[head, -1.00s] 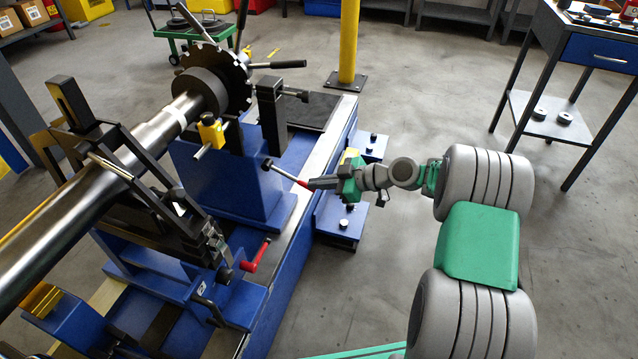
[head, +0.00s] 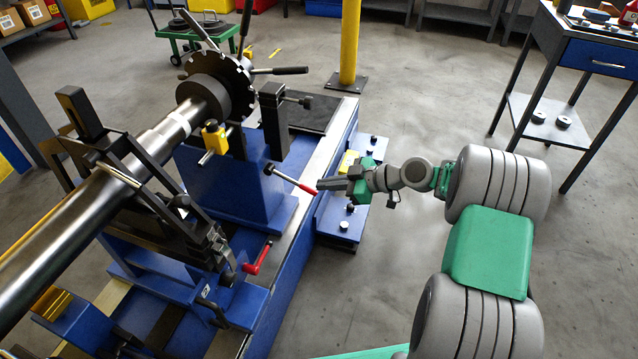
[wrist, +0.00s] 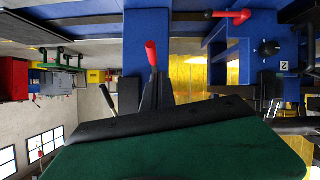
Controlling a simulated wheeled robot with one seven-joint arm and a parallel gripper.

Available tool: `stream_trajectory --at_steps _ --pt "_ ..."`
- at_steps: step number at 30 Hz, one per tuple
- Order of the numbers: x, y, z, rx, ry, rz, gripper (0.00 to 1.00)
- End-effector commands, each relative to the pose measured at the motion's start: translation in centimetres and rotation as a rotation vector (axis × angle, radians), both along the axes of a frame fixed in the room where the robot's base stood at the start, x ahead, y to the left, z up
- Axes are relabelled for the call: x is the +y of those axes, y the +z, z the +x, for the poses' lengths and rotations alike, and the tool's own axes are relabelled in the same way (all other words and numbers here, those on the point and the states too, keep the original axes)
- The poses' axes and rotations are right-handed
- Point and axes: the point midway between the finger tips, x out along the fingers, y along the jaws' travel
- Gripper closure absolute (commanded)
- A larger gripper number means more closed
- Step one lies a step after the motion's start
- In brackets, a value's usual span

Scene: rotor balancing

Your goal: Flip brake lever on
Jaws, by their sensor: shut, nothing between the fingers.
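A metal lever with a red tip (head: 306,189) sticks out from the side of the blue pedestal (head: 236,185), pointing right and slightly down. It appears to be the brake lever. My gripper (head: 322,185) is shut and empty, its fingertips just right of the red tip. A small gap seems to show, but I cannot tell for sure whether they touch. In the wrist view the red tip (wrist: 151,54) stands just beyond my dark fingers (wrist: 152,92), against a blue surface.
A red crank handle (head: 258,257) sits lower on the blue machine. A yellow post (head: 348,45) and a work table (head: 600,50) stand behind.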

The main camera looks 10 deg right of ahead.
Motion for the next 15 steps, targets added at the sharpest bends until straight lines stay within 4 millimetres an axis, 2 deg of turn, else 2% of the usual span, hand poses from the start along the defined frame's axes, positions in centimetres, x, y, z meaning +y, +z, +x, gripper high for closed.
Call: stream_trajectory --at_steps 1,7,10,15 --pt "-1.5 -0.2 -0.7 0.009 -0.011 0.005 1.00" --pt "-5.3 -0.7 -2.8 0.002 -0.006 0.004 1.00" --pt "-6.5 -1.0 -3.6 -0.001 -0.002 0.004 1.00" --pt "-7.4 -1.2 -4.1 -0.002 0.000 0.004 1.00"
